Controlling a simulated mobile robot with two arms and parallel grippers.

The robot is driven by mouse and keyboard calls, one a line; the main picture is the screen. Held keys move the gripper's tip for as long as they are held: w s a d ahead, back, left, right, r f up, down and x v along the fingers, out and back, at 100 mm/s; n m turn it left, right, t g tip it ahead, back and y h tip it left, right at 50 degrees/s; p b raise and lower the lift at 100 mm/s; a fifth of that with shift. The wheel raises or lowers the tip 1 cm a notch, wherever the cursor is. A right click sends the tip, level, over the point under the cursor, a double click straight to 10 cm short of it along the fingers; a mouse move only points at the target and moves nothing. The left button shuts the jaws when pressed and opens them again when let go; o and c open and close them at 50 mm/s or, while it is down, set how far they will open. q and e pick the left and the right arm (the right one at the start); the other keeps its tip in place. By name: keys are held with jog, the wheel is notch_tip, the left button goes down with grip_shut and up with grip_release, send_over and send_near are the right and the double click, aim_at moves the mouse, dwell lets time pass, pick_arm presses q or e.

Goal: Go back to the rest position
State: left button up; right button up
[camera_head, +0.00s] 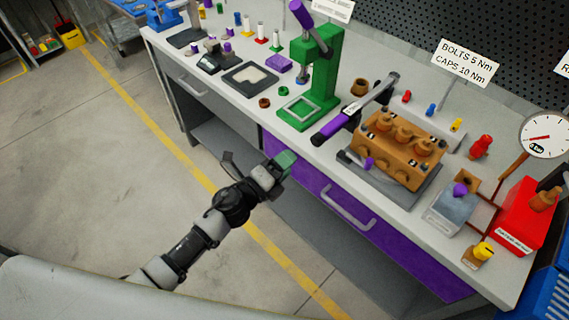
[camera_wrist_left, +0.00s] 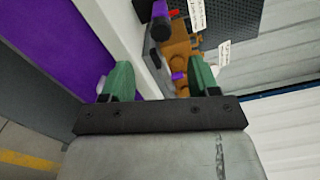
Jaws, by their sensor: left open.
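My left gripper (camera_head: 284,163) is in front of the workbench, beside the purple drawer front (camera_head: 322,190) and below the bench top. Its two green fingers stand apart in the left wrist view (camera_wrist_left: 160,82), with nothing between them. The left arm reaches up from the lower left of the head view. My right gripper is in neither view. The orange-brown pump block (camera_head: 399,145) sits on a grey plate on the bench, away from the gripper, and also shows in the left wrist view (camera_wrist_left: 181,47).
A green press (camera_head: 313,75) and a purple-handled wrench (camera_head: 345,118) are on the bench top (camera_head: 300,148). A drawer handle (camera_head: 347,208) sticks out near the gripper. A red box (camera_head: 522,215) and pressure gauge (camera_head: 544,134) are at right. The floor (camera_head: 100,150) at left is clear.

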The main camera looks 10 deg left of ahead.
pick_arm(q)
jog(key=s+a+f+n+g+y, duration=0.1)
jog(key=s+a+f+n+y, duration=0.3)
jog(key=f, duration=0.5)
jog(key=s+a+f+n+g+y, duration=0.1)
jog(key=s+a+f+n+g, duration=0.15)
jog(key=f+n, duration=0.45)
jog(key=s+a+f+n+g+y, duration=0.1)
jog(key=s+a+f+n+y, duration=0.25)
jog(key=f, duration=0.75)
jog(key=s+a+f+n+g, duration=0.2)
jog(key=s+f, duration=0.3)
jog(key=s, duration=0.6)
jog(key=s+a+f+n+g+y, duration=0.1)
jog(key=s+f+n+g, duration=0.3)
jog(key=s, duration=0.7)
jog(key=s+a+f+n+g+y, duration=0.1)
jog(key=s+a+f+n+g, duration=0.2)
jog(key=s+f+n, duration=0.2)
jog(key=s+f, duration=0.3)
jog(key=s, duration=0.4)
